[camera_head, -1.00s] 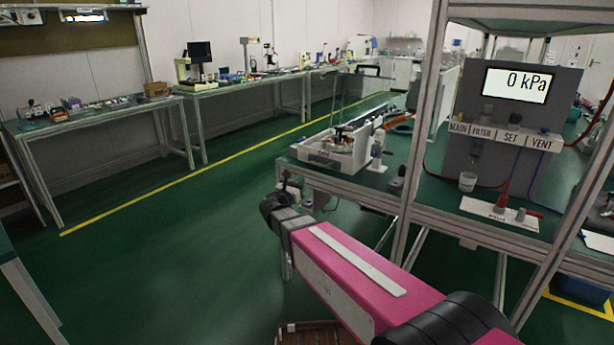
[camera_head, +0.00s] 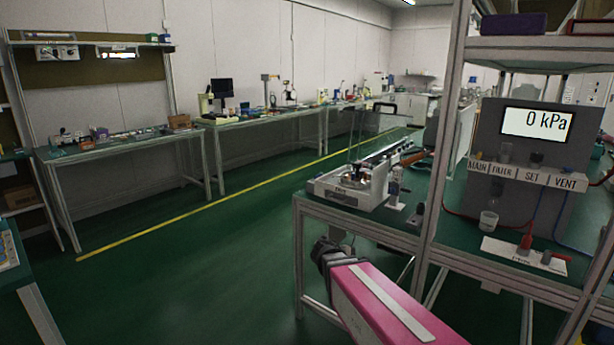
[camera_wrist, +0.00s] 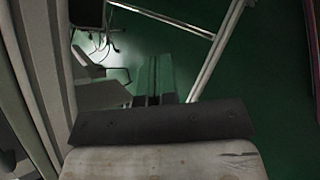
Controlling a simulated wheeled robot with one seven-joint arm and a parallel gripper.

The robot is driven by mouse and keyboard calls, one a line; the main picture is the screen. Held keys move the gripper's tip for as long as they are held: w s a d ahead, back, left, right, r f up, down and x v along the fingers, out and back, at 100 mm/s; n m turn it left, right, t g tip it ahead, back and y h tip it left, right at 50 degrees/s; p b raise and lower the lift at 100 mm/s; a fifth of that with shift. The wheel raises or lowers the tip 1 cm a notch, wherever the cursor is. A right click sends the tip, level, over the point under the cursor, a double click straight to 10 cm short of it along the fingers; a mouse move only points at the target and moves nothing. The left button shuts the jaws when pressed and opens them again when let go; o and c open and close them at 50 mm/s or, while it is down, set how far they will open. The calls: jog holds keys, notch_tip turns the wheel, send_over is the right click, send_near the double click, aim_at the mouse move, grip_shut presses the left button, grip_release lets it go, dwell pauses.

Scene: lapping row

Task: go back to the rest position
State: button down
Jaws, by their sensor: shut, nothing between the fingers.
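My pink arm (camera_head: 390,310) reaches in from the lower right of the head view, with its dark joint in front of the bench. My gripper (camera_wrist: 156,62) shows in the wrist view as two narrow fingers side by side, shut with nothing between them. In the head view the gripper itself cannot be made out. No object is at the fingers; green floor and a metal frame lie beyond them.
The near bench (camera_head: 330,210) on the right carries a white machine (camera_head: 352,186) and a gauge panel (camera_head: 520,140) reading 0 kPa. Its metal post (camera_head: 447,130) stands close to my arm. Green floor (camera_head: 200,275) is open to the left, crossed by a yellow line.

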jog(key=s+d+f+m+g+y, duration=0.1)
jog(key=s+f+m+g+y, duration=0.4)
jog(key=s+m+y, duration=0.4)
jog(key=shift+s+d+f+m+y, duration=0.25)
jog(key=shift+s+f+m, duration=0.45)
jog(key=shift+m, duration=1.7)
jog(key=shift+s+r, duration=0.15)
